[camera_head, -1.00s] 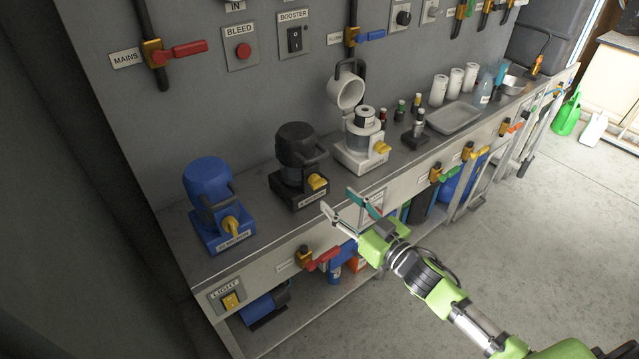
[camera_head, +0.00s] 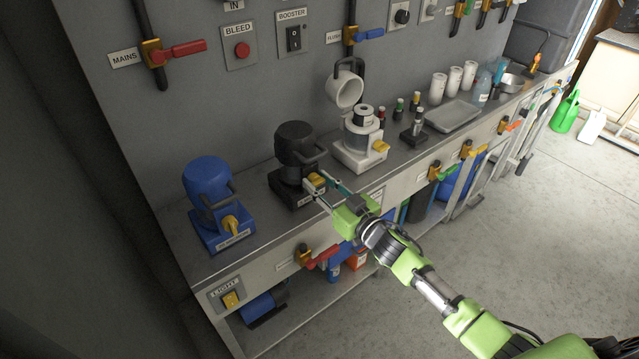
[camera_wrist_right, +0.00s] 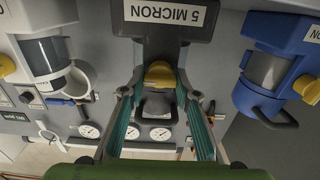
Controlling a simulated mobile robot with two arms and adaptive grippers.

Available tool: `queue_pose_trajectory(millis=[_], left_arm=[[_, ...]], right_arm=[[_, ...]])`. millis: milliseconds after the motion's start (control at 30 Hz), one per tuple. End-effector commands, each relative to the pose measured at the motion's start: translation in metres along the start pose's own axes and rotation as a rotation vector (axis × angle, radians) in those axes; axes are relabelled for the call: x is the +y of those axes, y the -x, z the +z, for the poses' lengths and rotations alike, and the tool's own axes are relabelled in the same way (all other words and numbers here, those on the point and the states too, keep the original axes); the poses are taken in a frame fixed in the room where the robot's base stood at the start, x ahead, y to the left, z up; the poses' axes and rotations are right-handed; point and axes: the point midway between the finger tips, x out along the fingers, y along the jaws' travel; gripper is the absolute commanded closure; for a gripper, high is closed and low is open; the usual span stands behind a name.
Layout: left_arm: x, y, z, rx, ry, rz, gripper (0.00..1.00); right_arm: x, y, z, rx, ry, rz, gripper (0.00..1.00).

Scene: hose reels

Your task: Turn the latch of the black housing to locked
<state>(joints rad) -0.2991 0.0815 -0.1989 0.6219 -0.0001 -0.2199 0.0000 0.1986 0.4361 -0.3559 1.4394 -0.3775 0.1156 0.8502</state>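The black housing (camera_head: 296,150) stands on the bench between a blue and a white one. Its yellow latch (camera_head: 315,180) is on the front of its base. In the right wrist view the black housing's "5 MICRON" label (camera_wrist_right: 171,14) is at the top, with the yellow latch (camera_wrist_right: 160,75) below it. My right gripper (camera_head: 322,186) is open at the latch. Its two teal-padded fingers (camera_wrist_right: 160,92) lie on either side of the latch, with gaps showing; I cannot tell whether the tips touch it. My left gripper is not in view.
The blue housing (camera_head: 207,190) with its yellow latch stands to the left, the white housing (camera_head: 357,150) with its lid open to the right. A red-handled valve (camera_head: 318,257) is on the bench front below. Open floor lies to the right.

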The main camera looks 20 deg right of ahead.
Motion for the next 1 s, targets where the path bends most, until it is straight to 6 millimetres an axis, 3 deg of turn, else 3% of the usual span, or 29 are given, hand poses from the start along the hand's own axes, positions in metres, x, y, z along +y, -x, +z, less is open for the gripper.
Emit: queue_pose_trajectory(millis=[467, 1000], left_arm=[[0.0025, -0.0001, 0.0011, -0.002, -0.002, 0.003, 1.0], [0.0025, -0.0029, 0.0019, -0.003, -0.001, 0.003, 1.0]], right_arm=[[-0.0001, 0.0002, 0.0, 0.0, 0.055, 0.0, 0.93], [-0.0016, 0.0003, 0.001, 0.0, 0.489, 0.0, 0.93]])
